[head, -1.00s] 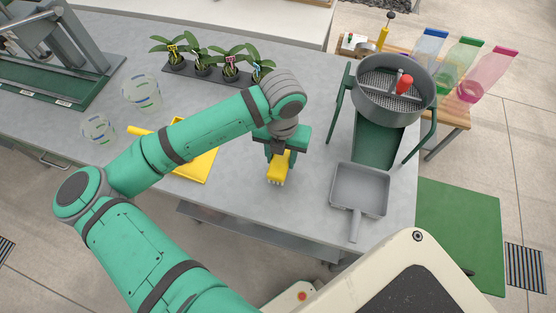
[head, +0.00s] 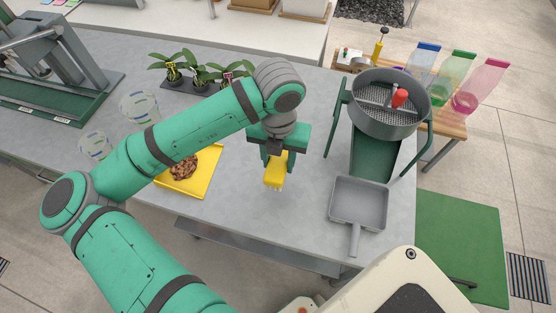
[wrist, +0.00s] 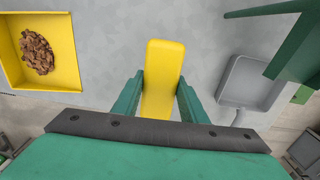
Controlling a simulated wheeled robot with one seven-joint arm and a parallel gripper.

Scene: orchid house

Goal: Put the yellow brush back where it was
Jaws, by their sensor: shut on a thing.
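The yellow brush (head: 274,170) is held between the fingers of my gripper (head: 277,152), with its pale bristles pointing down toward the grey bench. In the wrist view the brush (wrist: 161,75) sits upright in the picture between the two green fingers of my gripper (wrist: 160,97). I cannot tell whether the bristles touch the bench. The yellow dustpan holds a pile of brown bark (head: 184,168); my arm hides part of the pan.
A grey sieve with a red-handled tool (head: 399,97) stands on a green frame (head: 375,155) at the right. Potted orchids (head: 200,76) stand at the back, and clear cups (head: 139,105) at the left. The bench around the brush (head: 300,215) is clear.

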